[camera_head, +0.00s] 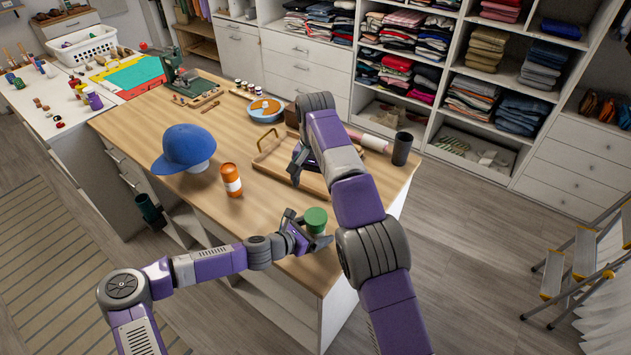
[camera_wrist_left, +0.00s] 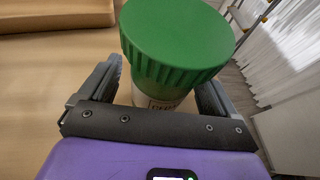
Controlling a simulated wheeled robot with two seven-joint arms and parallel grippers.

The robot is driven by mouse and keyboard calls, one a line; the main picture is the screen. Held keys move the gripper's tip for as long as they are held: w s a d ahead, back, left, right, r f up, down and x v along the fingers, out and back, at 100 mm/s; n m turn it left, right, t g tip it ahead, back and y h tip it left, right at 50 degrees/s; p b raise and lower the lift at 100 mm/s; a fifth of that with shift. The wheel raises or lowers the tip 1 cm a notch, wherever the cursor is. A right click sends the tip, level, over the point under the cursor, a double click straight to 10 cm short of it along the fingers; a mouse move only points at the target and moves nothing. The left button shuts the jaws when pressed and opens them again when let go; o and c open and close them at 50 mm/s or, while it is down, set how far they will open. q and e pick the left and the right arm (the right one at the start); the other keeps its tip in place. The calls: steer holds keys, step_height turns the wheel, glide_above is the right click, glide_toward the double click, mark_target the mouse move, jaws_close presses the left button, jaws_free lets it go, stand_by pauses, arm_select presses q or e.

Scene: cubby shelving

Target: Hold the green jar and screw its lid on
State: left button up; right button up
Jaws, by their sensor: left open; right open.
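The jar with a green ribbed lid (camera_head: 316,217) stands near the front edge of the wooden counter. In the left wrist view the lid (camera_wrist_left: 178,35) sits on top of the jar, and the pale jar body (camera_wrist_left: 155,103) with a printed label shows below it. I cannot tell how tightly the lid sits. My left gripper (camera_head: 306,232) is open, with its fingers on either side of the jar body, below the lid. My right gripper (camera_head: 296,165) is open above the wooden tray, beyond the jar, and partly hidden by my right arm.
An orange and white bottle (camera_head: 231,180) and a blue cap (camera_head: 183,148) stand left of the jar. The wooden tray (camera_head: 268,160) lies behind it. A black cup (camera_head: 402,148) stands at the counter's right end. A blue bowl (camera_head: 264,112) is farther back.

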arm_select(q)
steer(key=v, duration=0.7)
steer(key=shift+s+a+r, duration=0.1)
steer(key=shift+s+a, duration=0.1)
steer(key=shift+r+p, duration=0.1)
steer(key=shift+p, duration=0.25)
